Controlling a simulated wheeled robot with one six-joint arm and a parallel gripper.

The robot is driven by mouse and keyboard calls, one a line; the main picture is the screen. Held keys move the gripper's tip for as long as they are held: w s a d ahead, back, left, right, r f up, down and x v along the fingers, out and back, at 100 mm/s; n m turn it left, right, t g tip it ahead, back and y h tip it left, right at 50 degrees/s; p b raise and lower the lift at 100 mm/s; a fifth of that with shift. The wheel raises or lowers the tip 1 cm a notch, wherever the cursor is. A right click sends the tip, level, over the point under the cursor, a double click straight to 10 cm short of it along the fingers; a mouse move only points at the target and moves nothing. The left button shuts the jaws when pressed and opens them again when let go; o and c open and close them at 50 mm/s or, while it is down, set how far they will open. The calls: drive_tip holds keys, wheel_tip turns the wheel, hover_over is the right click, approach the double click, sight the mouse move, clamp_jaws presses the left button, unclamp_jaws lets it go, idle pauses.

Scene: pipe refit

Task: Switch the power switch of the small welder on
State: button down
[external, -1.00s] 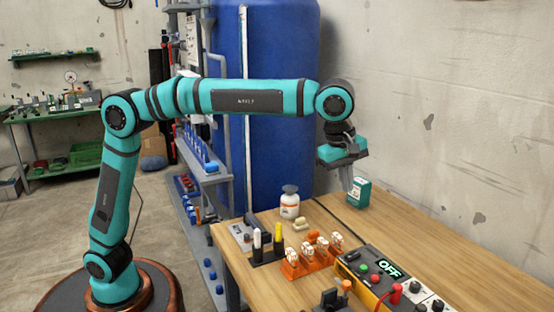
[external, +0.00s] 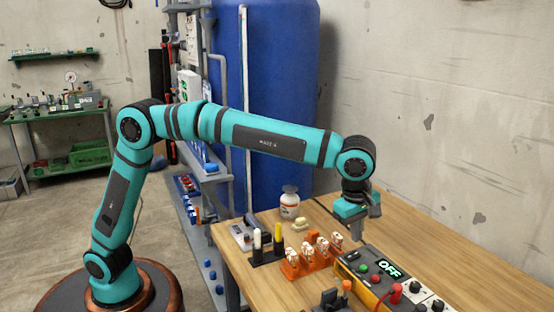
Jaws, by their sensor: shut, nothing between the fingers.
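The small welder (external: 372,291) is a dark box with a yellow side at the table's front right. Its lit display (external: 389,271) reads OFF. A green button (external: 365,268) and a red button (external: 376,278) show on its top face, with a red plug at its front. Which control is the power switch I cannot tell for sure. My gripper (external: 357,239) is shut and empty, pointing down. Its tips are at the far left end of the welder, appearing just above it; contact cannot be made out.
An orange rack (external: 318,262) with several white pieces stands close left of the welder. Left of that are a black holder with white and yellow sticks (external: 267,246) and a white bottle (external: 290,203). The table's right side (external: 440,243) is clear.

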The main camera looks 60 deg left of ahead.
sight(352, 254)
drive_tip(key=shift+w+f, duration=0.15)
drive_tip(key=shift+f, duration=0.95)
drive_tip(key=shift+w+f, duration=0.15)
drive_tip(key=shift+f, duration=0.9)
drive_tip(key=shift+w+f+g, duration=0.25)
drive_tip(key=shift+f+g, duration=0.15)
drive_tip(key=shift+g, duration=0.2)
drive_tip(key=shift+w+f+g, duration=0.1)
drive_tip(key=shift+f+g, duration=0.15)
drive_tip(key=shift+g, duration=0.35)
drive_tip(key=shift+f, duration=0.2)
drive_tip(key=shift+s+a, duration=0.1)
drive_tip(key=shift+s, duration=0.7)
wheel_tip(352, 254, up, 16)
drive_tip(key=w, duration=0.1)
drive_tip(key=shift+w+f, duration=0.2)
drive_tip(key=shift+f, duration=0.05)
